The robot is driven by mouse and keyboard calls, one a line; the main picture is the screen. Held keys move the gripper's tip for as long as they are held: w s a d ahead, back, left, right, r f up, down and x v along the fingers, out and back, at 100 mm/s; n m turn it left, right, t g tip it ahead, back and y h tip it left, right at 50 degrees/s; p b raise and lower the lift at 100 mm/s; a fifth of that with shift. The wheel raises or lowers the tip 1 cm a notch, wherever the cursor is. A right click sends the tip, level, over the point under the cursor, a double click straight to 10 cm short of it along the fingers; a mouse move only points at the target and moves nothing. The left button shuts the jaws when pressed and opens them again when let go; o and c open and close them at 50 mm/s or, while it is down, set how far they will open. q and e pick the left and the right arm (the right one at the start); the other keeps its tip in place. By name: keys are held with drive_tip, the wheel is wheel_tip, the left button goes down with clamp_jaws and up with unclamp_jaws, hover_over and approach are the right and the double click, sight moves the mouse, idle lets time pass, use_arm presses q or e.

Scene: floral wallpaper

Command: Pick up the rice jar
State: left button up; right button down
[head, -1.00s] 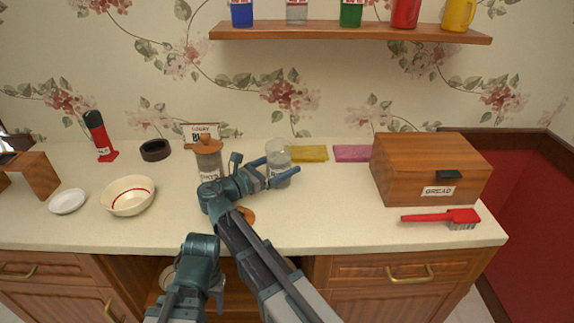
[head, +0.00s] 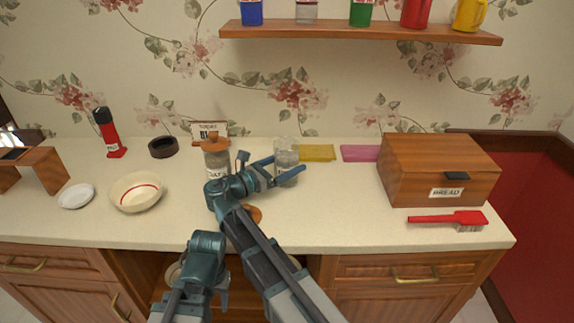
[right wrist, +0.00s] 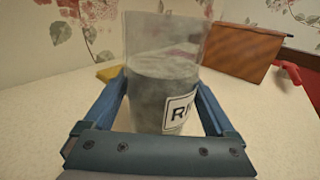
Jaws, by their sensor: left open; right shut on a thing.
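The rice jar (head: 286,150) is a clear, lidless glass jar with grey-white contents, upright at the back of the counter. In the right wrist view the jar (right wrist: 160,85) stands between the fingers, its label partly showing "RI". My right gripper (head: 277,170) is shut on the jar's sides. Its base is hidden, so I cannot tell whether it touches the counter. My left gripper (head: 216,296) is open, low in front of the cabinet and far from the jar; its fingers are partly hidden.
A lidded jar (head: 214,158) stands left of the rice jar, partly behind my right arm. An orange-brown disc (head: 252,214) lies beside that arm. A yellow cloth (head: 318,152), pink cloth (head: 360,153) and bread box (head: 437,165) are to the right. A shelf (head: 360,34) hangs above.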

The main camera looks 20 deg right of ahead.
wheel_tip(320, 180, up, 10)
drive_tip(key=p, duration=1)
drive_tip(key=shift+r, duration=0.1)
